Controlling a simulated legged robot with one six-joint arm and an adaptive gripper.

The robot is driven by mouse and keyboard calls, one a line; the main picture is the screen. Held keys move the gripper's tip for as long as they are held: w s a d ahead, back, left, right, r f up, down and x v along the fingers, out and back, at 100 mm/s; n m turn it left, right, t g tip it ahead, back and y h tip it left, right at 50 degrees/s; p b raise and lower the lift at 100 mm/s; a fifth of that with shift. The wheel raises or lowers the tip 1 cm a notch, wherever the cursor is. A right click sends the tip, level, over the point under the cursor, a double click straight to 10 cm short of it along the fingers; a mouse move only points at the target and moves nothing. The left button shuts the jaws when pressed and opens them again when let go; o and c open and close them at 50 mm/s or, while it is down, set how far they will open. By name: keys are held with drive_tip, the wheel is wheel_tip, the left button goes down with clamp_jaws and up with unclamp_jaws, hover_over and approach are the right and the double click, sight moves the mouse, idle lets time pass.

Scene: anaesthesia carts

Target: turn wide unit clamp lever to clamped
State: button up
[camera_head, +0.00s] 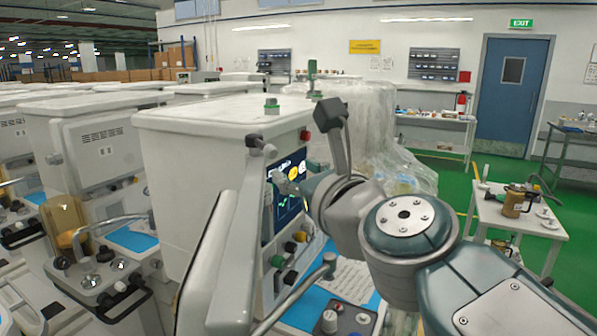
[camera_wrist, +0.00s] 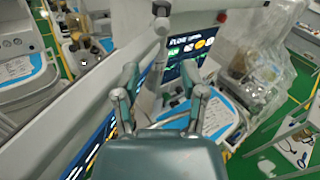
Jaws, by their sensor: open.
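The wide white unit (camera_head: 190,135) stands left of my arm with its lit screen (camera_head: 288,195) facing right. What looks like its clamp lever (camera_head: 255,141) is a small dark handle with a pale rounded end, on top of a grey upright at the unit's front. In the wrist view the lever (camera_wrist: 161,24) is at the top centre, beyond the gap between my fingers. My gripper (camera_head: 308,150) is open and empty, in front of the screen and right of the lever, apart from it. It also shows in the wrist view (camera_wrist: 158,72). I cannot tell the lever's exact setting.
Knobs and a bent tube (camera_head: 300,292) stick out below the screen over a blue tray. More white carts (camera_head: 95,130) crowd the left. A wrapped unit (camera_head: 365,125) stands behind. A small white table (camera_head: 515,222) stands right on open green floor.

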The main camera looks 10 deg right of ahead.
drive_tip(key=shift+c, duration=0.3)
drive_tip(key=shift+w+f, duration=0.1)
drive_tip(key=c, duration=0.6)
drive_tip(key=shift+w+f+n+g, duration=0.15)
drive_tip(key=shift+w+n+g, duration=0.15)
drive_tip(key=shift+w+n, duration=0.1)
clamp_jaws()
drive_tip(key=n+g+y, duration=0.6)
drive_tip(key=n+y, duration=0.2)
drive_tip(key=n, duration=0.8)
approach(264, 146)
drive_tip(key=w+d+f, duration=0.2)
drive_tip(key=w+f, duration=0.2)
drive_tip(key=f, duration=0.1)
drive_tip(key=d+n+g+y, duration=0.1)
drive_tip(key=d+n+y, duration=0.3)
drive_tip(key=d+n, duration=0.2)
drive_tip(key=w+a+r, duration=0.1)
drive_tip(key=a, duration=0.5)
drive_tip(key=w+a+r, duration=0.1)
drive_tip(key=a+r, duration=0.1)
drive_tip(key=a, duration=0.4)
drive_tip(key=shift+w+a, duration=0.2)
drive_tip(key=shift+w, duration=0.05)
